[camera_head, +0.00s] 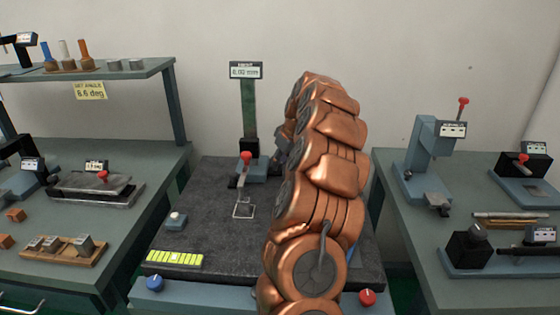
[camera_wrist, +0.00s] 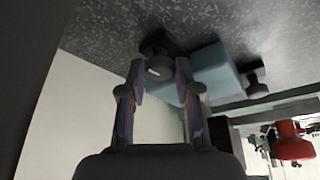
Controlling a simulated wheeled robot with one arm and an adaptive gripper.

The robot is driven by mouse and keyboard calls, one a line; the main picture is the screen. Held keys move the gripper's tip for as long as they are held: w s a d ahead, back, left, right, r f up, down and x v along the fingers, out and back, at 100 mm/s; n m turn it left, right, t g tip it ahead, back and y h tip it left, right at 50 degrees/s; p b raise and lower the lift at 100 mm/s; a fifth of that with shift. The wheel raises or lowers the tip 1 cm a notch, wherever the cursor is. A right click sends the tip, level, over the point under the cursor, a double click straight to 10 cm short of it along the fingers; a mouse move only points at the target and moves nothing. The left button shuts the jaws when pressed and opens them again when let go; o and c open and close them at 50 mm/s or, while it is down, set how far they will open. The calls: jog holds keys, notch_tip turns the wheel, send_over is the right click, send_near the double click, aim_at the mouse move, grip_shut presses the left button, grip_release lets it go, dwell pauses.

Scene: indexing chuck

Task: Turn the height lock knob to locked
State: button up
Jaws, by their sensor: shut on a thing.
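In the wrist view, my gripper (camera_wrist: 158,85) has its two fingers closed on either side of a small dark round knob (camera_wrist: 158,67). The knob has a short pale line on its face. It sits by a blue block (camera_wrist: 212,72) against the speckled dark plate. In the head view, my copper arm hides the knob and the fingertips. A post with a display (camera_head: 246,71) reading 0.00 mm stands at the back of the plate, on a blue base (camera_head: 257,171). No lock label can be read.
The dark speckled plate (camera_head: 200,220) carries a red-knobbed lever (camera_head: 246,157) and a small button block (camera_head: 176,219). A blue knob (camera_head: 154,283) and a red knob (camera_head: 367,297) are at its front edge. Benches with fixtures stand left and right. The plate's left part is mostly clear.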

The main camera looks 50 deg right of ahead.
grip_shut()
jog(key=shift+f+m+b, duration=0.15)
jog(key=shift+m+b, duration=0.25)
jog(key=shift+b, duration=0.35)
jog(key=shift+m+h+b, duration=0.3)
jog(key=shift+m+b, duration=0.1)
jog(key=shift+r, duration=0.2)
jog(key=o, duration=0.7)
grip_release()
